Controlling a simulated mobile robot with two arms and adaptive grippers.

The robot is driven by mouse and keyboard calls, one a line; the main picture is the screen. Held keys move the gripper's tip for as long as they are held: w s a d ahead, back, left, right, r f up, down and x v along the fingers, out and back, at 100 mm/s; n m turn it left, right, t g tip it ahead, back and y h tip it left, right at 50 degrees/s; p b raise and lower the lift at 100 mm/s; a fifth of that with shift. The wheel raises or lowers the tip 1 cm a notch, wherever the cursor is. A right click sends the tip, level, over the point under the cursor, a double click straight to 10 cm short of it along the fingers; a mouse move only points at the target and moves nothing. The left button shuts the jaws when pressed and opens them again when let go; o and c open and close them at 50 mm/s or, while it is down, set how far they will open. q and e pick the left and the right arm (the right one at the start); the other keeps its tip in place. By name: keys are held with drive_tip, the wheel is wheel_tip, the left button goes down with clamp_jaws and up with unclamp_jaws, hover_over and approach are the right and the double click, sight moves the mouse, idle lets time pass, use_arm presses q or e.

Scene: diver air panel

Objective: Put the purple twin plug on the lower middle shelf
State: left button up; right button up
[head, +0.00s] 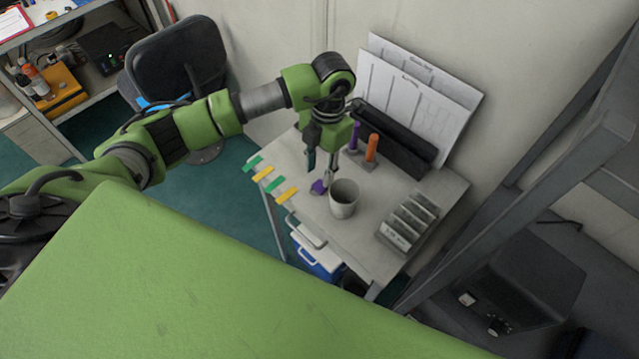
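A small purple piece (318,187), which looks like the purple twin plug, lies on the light grey table (370,247), just left of a grey cup. My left gripper (321,171) points down over the table, close above the purple piece. Its two fingers stand apart, with nothing visible between them. I cannot tell whether a fingertip touches the purple piece. My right gripper is not in view. A shelf unit (88,102) stands at the upper left, partly cut off; I cannot tell which of its boards is the lower middle shelf.
The grey cup (344,200), upright purple (354,138) and orange (371,148) handles, a black trough (394,140) and a slotted grey rack (408,223) crowd the table. Coloured tabs (275,183) line its left edge. A chair (178,65) stands between table and shelf unit.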

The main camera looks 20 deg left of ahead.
sight(318, 187)
use_arm(q)
drive_tip(key=shift+s+f+p, duration=0.15)
drive_tip(key=shift+f+p, duration=0.2)
drive_tip(key=f+p, duration=0.2)
drive_tip(key=f, duration=0.1)
drive_tip(key=shift+s+f, duration=0.2)
drive_tip(key=shift+f, duration=0.55)
drive_tip(key=c, duration=0.8)
wheel_tip(318, 187, up, 9)
drive_tip(key=b, duration=0.3)
drive_tip(key=s+r+m+t+b, duration=0.1)
drive_tip(key=s+m, duration=0.4)
drive_tip(key=m, duration=1.1)
drive_tip(key=s+d+r+m+t+b, duration=0.1)
drive_tip(key=s+r+m+b, duration=0.3)
drive_tip(key=m, duration=1.2)
drive_tip(key=shift+s+r+t, duration=0.4)
drive_tip(key=shift+s+r, duration=0.2)
drive_tip(key=shift+r, duration=0.25)
